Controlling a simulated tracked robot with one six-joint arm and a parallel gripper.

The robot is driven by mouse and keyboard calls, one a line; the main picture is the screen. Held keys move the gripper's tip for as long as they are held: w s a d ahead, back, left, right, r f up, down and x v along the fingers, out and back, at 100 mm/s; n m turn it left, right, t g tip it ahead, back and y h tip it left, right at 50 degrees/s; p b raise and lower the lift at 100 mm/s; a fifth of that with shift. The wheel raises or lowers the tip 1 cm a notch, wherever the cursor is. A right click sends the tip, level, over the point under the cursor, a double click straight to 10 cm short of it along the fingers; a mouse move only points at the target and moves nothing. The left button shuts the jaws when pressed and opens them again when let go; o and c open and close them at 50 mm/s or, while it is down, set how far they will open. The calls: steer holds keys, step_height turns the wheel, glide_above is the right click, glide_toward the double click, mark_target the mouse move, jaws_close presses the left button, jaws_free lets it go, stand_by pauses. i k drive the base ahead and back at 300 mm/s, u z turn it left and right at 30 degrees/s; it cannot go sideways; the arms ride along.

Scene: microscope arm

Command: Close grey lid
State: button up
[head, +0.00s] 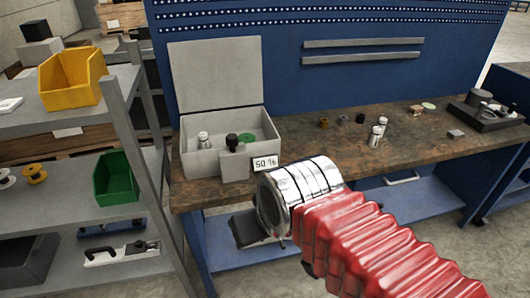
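The grey lid (216,73) stands open and upright at the back edge of a grey box (203,165) on the left end of the workbench. Inside the box are a small silver-capped jar (203,140) and a green round item (246,139). My arm, with a silver wrist and red bellows sleeve, reaches in from the lower right, in front of the bench and right of the box.
Two small jars (378,132) and small parts stand on the workbench (330,150), with a dark tray (492,115) at right. A shelf with yellow (72,80) and green (115,179) bins is left.

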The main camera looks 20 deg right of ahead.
mark_target(216, 74)
steer(key=z, duration=0.05)
steer(key=k, duration=0.3)
steer(key=u, duration=0.1)
steer(key=i, duration=1.05)
steer(key=u, duration=1.35)
steer(key=k, duration=0.25)
